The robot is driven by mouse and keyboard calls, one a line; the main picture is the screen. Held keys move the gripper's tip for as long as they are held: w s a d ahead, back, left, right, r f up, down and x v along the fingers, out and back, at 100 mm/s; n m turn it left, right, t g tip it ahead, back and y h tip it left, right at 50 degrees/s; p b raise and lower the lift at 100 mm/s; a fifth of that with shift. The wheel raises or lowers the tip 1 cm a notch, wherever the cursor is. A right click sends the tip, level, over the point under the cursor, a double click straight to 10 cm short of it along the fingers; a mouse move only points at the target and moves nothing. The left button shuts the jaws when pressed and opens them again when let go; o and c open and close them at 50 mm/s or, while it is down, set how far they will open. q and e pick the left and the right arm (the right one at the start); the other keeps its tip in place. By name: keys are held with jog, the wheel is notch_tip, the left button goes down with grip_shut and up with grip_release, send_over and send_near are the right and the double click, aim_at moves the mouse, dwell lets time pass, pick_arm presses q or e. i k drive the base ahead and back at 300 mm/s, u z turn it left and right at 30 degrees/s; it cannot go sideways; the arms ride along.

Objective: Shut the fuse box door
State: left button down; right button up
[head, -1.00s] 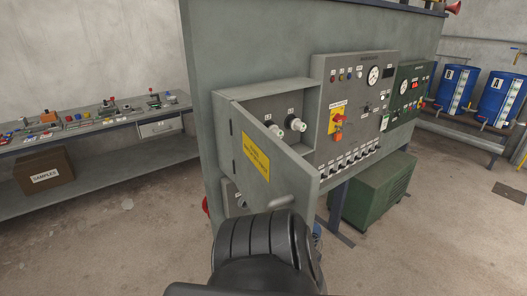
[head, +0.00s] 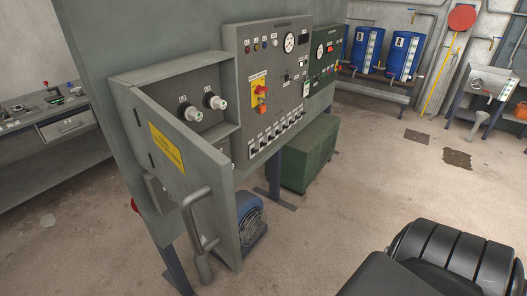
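The fuse box (head: 178,72) is a grey metal case on the left of the panel, with two white-capped fuses (head: 192,113) inside. Its door (head: 200,168) stands open, swung out toward me on its left-hand side. The door carries a yellow label (head: 166,147) and a grey bar handle (head: 193,222) near its free edge. A black ribbed part of my arm shows at the bottom right, apart from the door. Neither gripper's fingers are in view.
A control panel (head: 301,104) with a red-and-yellow switch (head: 261,94) adjoins the box on the right. Below are a blue motor (head: 250,218) and a green cabinet (head: 306,156). Blue tanks (head: 366,50) stand at the back.

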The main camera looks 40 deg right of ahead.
aim_at(197, 176)
jog(key=z, duration=0.6)
jog(key=i, duration=0.5)
jog(key=z, duration=1.8)
jog(key=k, duration=1.15)
jog(key=u, duration=0.9)
jog(key=i, duration=0.5)
jog(key=u, duration=0.05)
